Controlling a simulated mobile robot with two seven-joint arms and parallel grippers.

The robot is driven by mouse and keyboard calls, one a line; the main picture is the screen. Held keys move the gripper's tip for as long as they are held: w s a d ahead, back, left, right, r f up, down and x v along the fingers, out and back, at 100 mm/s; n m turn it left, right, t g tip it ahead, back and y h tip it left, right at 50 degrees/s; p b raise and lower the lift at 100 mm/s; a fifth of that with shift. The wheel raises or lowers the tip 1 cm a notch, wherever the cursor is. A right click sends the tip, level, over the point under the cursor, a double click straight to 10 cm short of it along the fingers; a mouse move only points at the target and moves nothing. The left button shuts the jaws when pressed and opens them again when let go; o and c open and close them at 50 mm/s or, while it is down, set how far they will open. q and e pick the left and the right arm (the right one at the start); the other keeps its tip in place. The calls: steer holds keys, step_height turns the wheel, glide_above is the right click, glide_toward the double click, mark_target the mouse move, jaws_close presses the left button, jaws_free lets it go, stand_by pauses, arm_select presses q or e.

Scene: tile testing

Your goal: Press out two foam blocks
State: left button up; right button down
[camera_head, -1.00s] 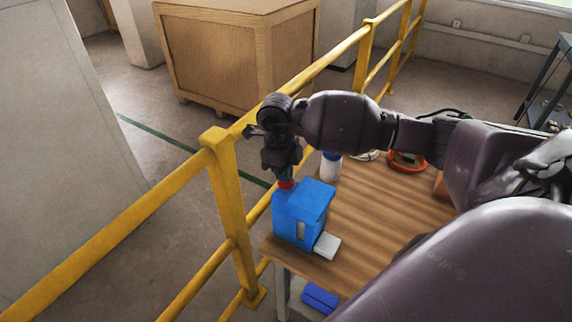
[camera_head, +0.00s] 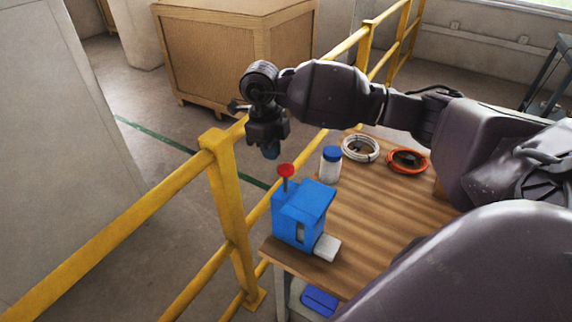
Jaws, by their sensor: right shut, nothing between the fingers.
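A blue press machine (camera_head: 301,216) stands at the near left corner of the wooden table. Its red knob (camera_head: 285,170) stands up on a thin stem at the top left of the machine. A whitish block (camera_head: 327,246) lies at the foot of the machine, on its right front side; I cannot tell whether it is a foam block or part of the machine. My right gripper (camera_head: 271,152) points down, shut and empty, a little above and left of the red knob, apart from it. My left gripper is not in view.
On the wooden table (camera_head: 375,205) behind the machine are a white jar with a blue lid (camera_head: 330,165), a white cable coil (camera_head: 360,149) and an orange coil (camera_head: 407,160). A yellow railing (camera_head: 228,190) runs along the left. A blue bin (camera_head: 319,300) sits below the table.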

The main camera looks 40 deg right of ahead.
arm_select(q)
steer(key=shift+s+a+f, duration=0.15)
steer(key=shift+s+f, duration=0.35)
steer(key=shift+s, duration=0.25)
arm_select(e)
steer(key=r, duration=0.5)
steer(key=shift+w+a+r, duration=0.15)
steer(key=shift+w, duration=0.1)
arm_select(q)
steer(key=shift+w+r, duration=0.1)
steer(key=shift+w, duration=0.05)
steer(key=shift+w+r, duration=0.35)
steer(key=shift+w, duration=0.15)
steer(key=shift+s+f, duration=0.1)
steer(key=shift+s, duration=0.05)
